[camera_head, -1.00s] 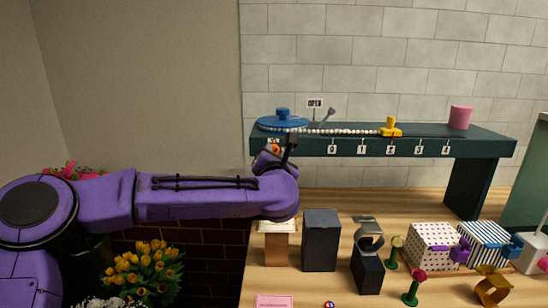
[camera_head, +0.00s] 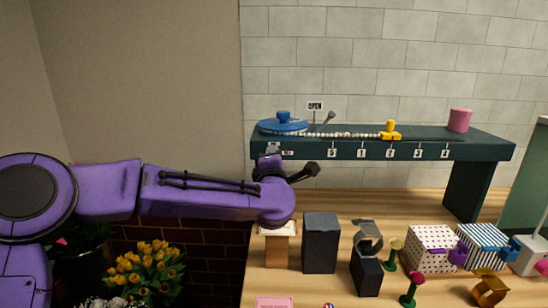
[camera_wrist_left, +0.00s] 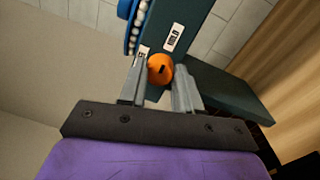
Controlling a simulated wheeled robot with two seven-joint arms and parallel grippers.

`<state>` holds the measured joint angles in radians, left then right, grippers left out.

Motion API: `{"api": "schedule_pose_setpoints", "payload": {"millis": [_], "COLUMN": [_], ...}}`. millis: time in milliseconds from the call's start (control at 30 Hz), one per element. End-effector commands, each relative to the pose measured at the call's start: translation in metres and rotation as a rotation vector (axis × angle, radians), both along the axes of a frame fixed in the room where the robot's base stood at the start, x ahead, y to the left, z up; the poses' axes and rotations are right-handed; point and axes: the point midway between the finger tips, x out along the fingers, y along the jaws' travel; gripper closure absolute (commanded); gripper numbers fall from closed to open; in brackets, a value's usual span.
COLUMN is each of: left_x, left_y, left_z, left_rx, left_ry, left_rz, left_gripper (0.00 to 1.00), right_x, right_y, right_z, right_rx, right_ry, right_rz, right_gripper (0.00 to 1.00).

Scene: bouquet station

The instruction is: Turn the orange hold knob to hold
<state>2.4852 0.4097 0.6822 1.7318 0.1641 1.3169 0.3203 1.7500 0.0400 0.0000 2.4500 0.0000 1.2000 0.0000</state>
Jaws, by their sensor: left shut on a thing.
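The orange hold knob (camera_wrist_left: 159,69) is on the front face of the dark green shelf, with a short dark mark on it. My left gripper (camera_wrist_left: 161,75) has one finger on each side of the knob and is shut on it. A white HOLD label (camera_wrist_left: 173,37) is beside the knob, and a second small label is partly hidden by a finger. In the head view my left gripper (camera_head: 271,154) is at the shelf's left end and hides the knob. My right gripper is not in view.
The dark green shelf (camera_head: 480,149) carries a blue disc (camera_head: 284,127), a white bead string, a yellow slider (camera_head: 390,132) and a pink cup (camera_head: 460,120). An OPEN sign (camera_head: 315,105) stands behind. Dark blocks (camera_head: 320,242) and patterned boxes (camera_head: 432,248) stand on the wooden table below.

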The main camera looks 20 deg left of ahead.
Motion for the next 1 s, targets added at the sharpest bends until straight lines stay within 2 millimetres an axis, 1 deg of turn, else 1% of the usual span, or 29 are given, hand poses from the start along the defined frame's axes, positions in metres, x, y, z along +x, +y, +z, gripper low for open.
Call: {"api": "schedule_pose_setpoints", "payload": {"millis": [300, 700, 733, 767, 800, 1000], "left_x": [-0.0003, -0.0002, -0.0002, -0.0002, -0.0002, -0.0001], "left_y": [-0.0014, -0.0013, -0.0013, -0.0013, -0.0012, -0.0007], "left_z": [0.0008, 0.0001, 0.0001, 0.0001, 0.0, -0.0002], "left_rx": [0.063, 0.067, 0.067, 0.067, 0.067, 0.066], "left_ry": [0.016, 0.018, 0.018, 0.018, 0.018, 0.019], "left_rz": [-0.003, -0.003, -0.003, -0.002, -0.002, -0.002], "left_gripper": [0.98, 0.98, 0.58, 0.48, 0.42, 0.42], "right_x": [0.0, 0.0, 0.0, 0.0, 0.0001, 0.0], "right_y": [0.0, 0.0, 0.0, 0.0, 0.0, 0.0], "right_z": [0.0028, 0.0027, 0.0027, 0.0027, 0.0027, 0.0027], "right_rx": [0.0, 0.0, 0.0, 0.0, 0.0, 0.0], "right_ry": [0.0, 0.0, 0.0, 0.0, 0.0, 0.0], "right_rz": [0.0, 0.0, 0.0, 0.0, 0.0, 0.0], "right_gripper": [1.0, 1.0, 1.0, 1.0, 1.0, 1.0]}}
